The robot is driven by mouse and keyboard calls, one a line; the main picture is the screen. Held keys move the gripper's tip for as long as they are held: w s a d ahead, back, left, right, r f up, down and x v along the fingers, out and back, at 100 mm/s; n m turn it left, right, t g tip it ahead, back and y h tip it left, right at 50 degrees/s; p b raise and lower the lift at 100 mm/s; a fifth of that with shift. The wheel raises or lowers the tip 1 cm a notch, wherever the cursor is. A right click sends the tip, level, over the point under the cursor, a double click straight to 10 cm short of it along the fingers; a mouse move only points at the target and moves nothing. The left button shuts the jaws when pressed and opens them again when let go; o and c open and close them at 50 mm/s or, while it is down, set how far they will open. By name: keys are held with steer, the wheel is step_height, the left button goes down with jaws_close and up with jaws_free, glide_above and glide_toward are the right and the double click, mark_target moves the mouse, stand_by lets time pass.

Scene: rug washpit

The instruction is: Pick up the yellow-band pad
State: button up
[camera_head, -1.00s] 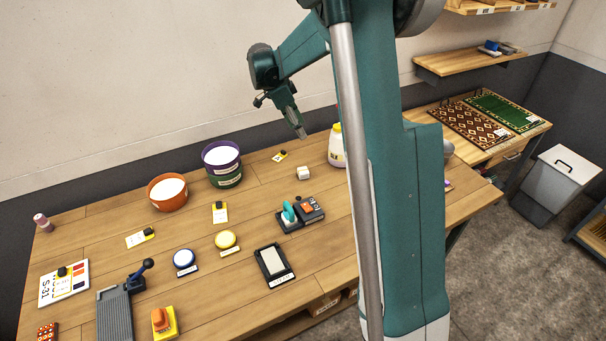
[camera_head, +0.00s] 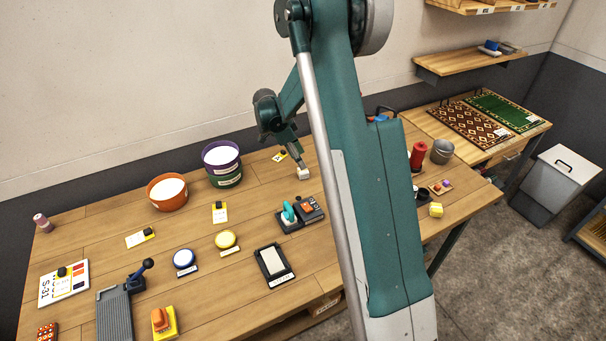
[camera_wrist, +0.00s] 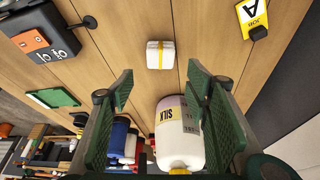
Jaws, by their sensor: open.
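The pad, a small white block with a yellow band across its middle, shows in the wrist view (camera_wrist: 160,55). It lies on the wooden table (camera_head: 245,262), and in the head view (camera_head: 304,174) it is just beyond the tip of my gripper (camera_head: 295,157). My gripper is open and empty. In the wrist view its two green fingers (camera_wrist: 158,82) are spread wide, and the pad appears past their tips, centred between them. I cannot tell the exact gap between the fingertips and the pad.
A white bottle marked SILK (camera_wrist: 180,140) shows between the fingers in the wrist view; my arm hides it in the head view. A black device with a teal part (camera_head: 300,214), purple-rimmed tub (camera_head: 222,176) and orange tub (camera_head: 167,193) stand nearby. A yellow block (camera_head: 436,210) lies right.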

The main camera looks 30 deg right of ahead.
mark_target(303, 173)
steer(key=shift+x, duration=1.2)
steer(key=shift+x, duration=2.6)
steer(key=c, duration=0.9)
